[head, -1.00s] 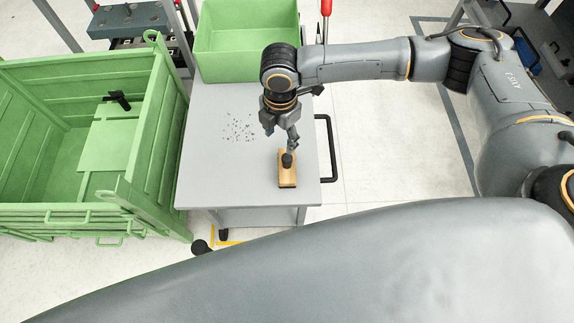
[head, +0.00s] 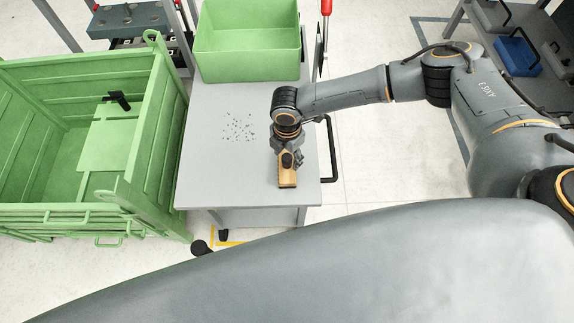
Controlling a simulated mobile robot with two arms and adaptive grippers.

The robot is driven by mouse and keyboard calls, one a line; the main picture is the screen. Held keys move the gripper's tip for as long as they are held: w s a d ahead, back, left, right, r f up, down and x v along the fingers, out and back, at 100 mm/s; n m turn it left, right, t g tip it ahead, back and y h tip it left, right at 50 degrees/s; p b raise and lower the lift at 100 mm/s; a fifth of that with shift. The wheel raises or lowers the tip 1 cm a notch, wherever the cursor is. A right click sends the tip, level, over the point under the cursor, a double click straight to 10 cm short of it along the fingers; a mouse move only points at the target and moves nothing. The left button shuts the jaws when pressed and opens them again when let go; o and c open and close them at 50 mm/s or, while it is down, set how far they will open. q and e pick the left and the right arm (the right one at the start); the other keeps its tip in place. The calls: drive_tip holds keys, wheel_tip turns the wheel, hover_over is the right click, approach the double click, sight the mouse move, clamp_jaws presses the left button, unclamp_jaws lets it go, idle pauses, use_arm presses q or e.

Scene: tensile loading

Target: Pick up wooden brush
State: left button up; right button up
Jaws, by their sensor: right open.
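The wooden brush (head: 287,178) lies on the grey cart top (head: 220,180) near its front right corner. It has a tan wooden body and a dark knob on top. My right gripper (head: 288,157) is open and directly over the far part of the brush, around or just above the knob. The gripper and wrist hide the far end of the brush, and I cannot tell whether the fingers touch it. My left gripper is not in view.
Small dark bits (head: 239,127) are scattered on the cart top. A green bin (head: 248,65) stands at the cart's back. A large green crate (head: 150,130) stands close on the left. A black handle (head: 329,150) sticks out on the cart's right side.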

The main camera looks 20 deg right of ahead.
drive_tip(key=shift+f, duration=0.6)
clamp_jaws()
drive_tip(key=shift+r, duration=0.15)
